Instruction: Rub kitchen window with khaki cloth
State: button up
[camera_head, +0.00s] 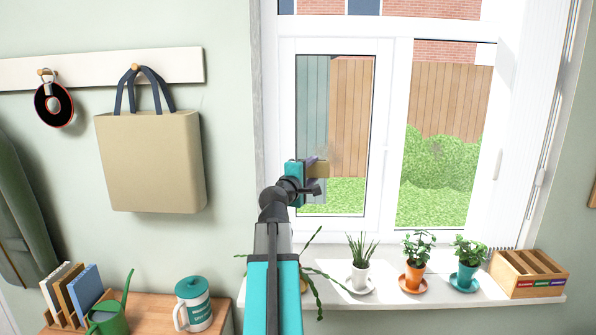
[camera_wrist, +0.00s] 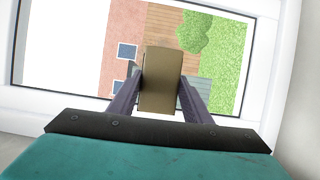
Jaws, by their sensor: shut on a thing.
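The kitchen window (camera_head: 350,110) has a white frame, with a smaller sash on the left and a larger pane on the right. My gripper (camera_head: 314,176) is in front of the left sash, at its lower left part. It is shut on the khaki cloth (camera_head: 322,170), a small folded block. In the wrist view the cloth (camera_wrist: 160,82) sits between both fingers, with the window glass (camera_wrist: 125,40) beyond it. I cannot tell whether the cloth touches the glass. A grey-green vertical band shows in the left pane, partly behind my gripper.
The white sill (camera_head: 385,297) holds a white-potted plant (camera_head: 361,277), an orange-potted plant (camera_head: 415,275), a teal-potted plant (camera_head: 466,272) and a wooden box (camera_head: 529,272). A trailing plant is partly behind my arm. A beige bag (camera_head: 152,162) hangs left. A mug (camera_head: 194,305) stands below.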

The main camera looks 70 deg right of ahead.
jog(key=shift+w, duration=0.25)
jog(key=shift+w+d, duration=0.1)
jog(key=shift+w+d+b, duration=0.15)
jog(key=shift+w+d, duration=0.15)
jog(key=shift+d, duration=0.6)
jog(key=shift+w+d+b, duration=0.2)
jog(key=shift+w+d, duration=0.1)
jog(key=shift+d, duration=0.55)
jog(key=shift+w+d+b, duration=0.15)
jog(key=shift+w+d, duration=0.15)
jog(key=shift+d, duration=0.6)
jog(key=shift+w+d, duration=0.35)
jog(key=shift+d, duration=0.55)
jog(key=shift+s, duration=0.1)
jog(key=s, duration=0.1)
jog(key=s+d, duration=0.1)
jog(key=s, duration=0.1)
jog(key=shift+s+p, duration=0.1)
jog(key=shift+p, duration=0.2)
jog(key=shift+s+d, duration=0.1)
dwell(0.3)
